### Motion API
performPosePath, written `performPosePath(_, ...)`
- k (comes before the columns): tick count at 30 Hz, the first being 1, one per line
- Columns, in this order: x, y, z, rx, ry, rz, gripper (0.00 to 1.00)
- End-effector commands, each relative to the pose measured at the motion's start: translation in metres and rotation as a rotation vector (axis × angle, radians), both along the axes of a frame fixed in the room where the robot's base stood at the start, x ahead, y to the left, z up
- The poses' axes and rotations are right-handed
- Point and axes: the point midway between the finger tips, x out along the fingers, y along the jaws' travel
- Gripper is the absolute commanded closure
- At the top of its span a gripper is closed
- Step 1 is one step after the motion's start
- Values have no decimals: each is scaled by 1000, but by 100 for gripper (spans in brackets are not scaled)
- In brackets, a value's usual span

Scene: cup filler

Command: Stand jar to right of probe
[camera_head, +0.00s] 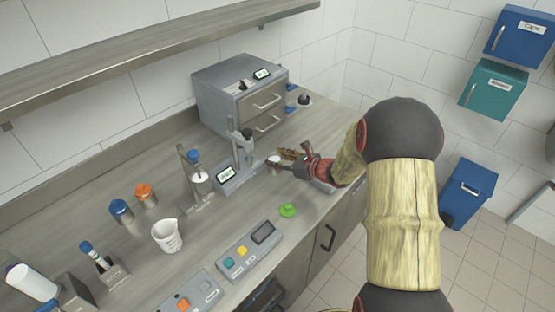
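A small white jar-like vessel (273,162) stands on the bench right of the stand with the display. My gripper (284,163) is low over the bench at its right side, fingers pointing left toward it. At this size I cannot tell whether the fingers touch it or are closed on it. A grey upright stand with a small lit display (226,175) is left of the vessel. Another stand with a blue knob (193,157) has a white cup (199,175) at it. I cannot tell for sure which stand carries the probe.
A grey drawer cabinet (238,95) stands behind. A green disc (288,210) and a button panel (249,250) lie in front. A white beaker (167,236), blue-topped (121,211) and orange-topped (146,194) containers are left. A shelf (120,55) hangs above.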

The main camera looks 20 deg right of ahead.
Motion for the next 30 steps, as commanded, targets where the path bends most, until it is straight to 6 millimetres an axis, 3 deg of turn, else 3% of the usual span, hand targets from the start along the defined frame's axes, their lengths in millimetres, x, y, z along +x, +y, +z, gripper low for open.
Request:
performPosePath(8, 0, 0, 0, 0, 0, 0, 44)
performPosePath(20, 0, 0, 6, 0, 0, 0, 43)
performPosePath(30, -54, -23, 31, 0, 0, -3, 43)
